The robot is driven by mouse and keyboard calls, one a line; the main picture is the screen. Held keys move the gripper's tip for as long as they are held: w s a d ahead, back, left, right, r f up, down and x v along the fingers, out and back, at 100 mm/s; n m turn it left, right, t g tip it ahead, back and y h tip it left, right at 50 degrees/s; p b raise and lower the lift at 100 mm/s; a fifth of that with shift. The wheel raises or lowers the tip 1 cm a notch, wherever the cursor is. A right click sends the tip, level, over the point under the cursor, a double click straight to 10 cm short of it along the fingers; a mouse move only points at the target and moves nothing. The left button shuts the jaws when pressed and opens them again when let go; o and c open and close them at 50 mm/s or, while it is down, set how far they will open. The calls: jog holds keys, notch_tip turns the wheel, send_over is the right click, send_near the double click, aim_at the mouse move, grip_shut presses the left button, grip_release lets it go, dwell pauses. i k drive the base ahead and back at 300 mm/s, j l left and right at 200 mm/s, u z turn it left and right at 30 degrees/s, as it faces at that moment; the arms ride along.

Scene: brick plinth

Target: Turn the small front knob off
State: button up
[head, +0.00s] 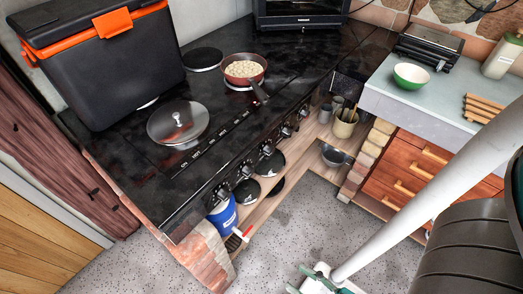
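The black stove top (262,75) has a row of dark knobs along its front edge. The nearest knob (222,191) is at the lower left of the row, above a blue container. Another knob (245,169) and a middle knob (267,149) follow up to the right, with further knobs (287,130) toward the far end. Their settings are too small to read, and I cannot tell which is the small front knob.
A pan of pale food (244,69), a metal lid (178,122) and a black-orange cooler (100,65) sit on the stove. Below are a blue container (222,217) and utensil pot (345,124). A counter with a green bowl (410,75) stands right.

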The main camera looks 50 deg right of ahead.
aim_at(287, 132)
jog(key=j+z, duration=0.15)
jog(key=z, duration=0.25)
jog(key=j+z, duration=0.2)
jog(key=z, duration=0.2)
jog(key=j+z, duration=0.15)
jog(key=z, duration=0.25)
